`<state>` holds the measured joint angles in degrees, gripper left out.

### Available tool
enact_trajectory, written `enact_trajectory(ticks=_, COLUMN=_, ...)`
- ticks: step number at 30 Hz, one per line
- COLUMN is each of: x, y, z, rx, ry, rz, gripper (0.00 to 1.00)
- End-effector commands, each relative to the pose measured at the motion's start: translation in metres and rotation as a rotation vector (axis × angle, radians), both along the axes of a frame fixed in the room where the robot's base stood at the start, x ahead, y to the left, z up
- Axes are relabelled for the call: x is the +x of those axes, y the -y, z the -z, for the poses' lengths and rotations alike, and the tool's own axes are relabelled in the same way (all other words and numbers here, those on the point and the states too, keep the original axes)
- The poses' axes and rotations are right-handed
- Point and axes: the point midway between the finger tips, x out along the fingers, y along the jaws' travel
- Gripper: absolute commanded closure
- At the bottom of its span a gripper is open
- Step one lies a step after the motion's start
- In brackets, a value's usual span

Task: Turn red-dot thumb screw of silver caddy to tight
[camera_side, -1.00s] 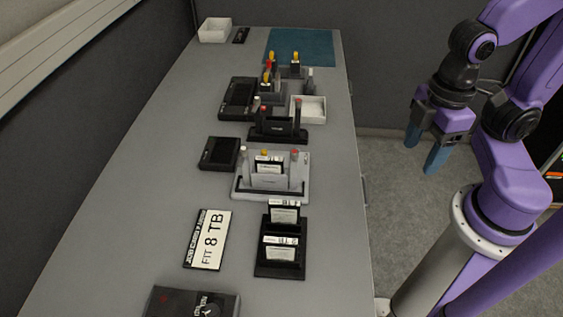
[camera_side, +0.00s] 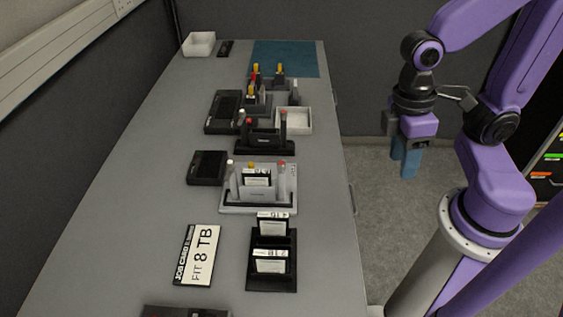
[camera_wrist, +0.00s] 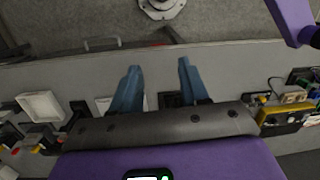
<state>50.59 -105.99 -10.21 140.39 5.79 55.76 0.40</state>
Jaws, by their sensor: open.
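The silver caddy (camera_side: 258,203) stands on the grey table in the side view. Several upright posts rise from it, and a dark card with a white label sits in its middle. The red-dot thumb screw (camera_side: 281,166) is the red-topped post at its right end. A white-topped one (camera_side: 231,168) is at the left and a yellow-topped one stands between. I cannot tell how far the red-dot screw is turned. My gripper (camera_side: 405,165) is open and empty, right of the table and well away from the caddy. Its two blue fingers show apart in the wrist view (camera_wrist: 159,66).
A black caddy (camera_side: 264,146) stands just behind the silver one, with a white tray (camera_side: 294,122) behind it. A black card rack (camera_side: 272,280) and a "FIT 8 TB" sign (camera_side: 198,255) are in front. The table's right edge lies between my gripper and the caddy.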

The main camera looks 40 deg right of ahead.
Motion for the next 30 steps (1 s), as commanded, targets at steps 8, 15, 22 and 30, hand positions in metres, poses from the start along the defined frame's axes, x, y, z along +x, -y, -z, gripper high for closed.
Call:
enact_trajectory(ticks=8, x=0.027, y=-0.004, z=0.023, rx=-0.112, ry=-0.378, rz=0.497, gripper=0.55)
enact_trajectory(ticks=15, x=0.064, y=-0.01, z=0.04, rx=-0.103, ry=-0.73, rz=0.913, gripper=0.55)
enact_trajectory(ticks=22, x=0.118, y=-0.004, z=0.059, rx=0.006, ry=-1.082, rz=1.285, gripper=0.55)
enact_trajectory(ticks=30, x=0.186, y=0.033, z=0.09, rx=0.267, ry=-1.484, rz=1.667, gripper=0.55)
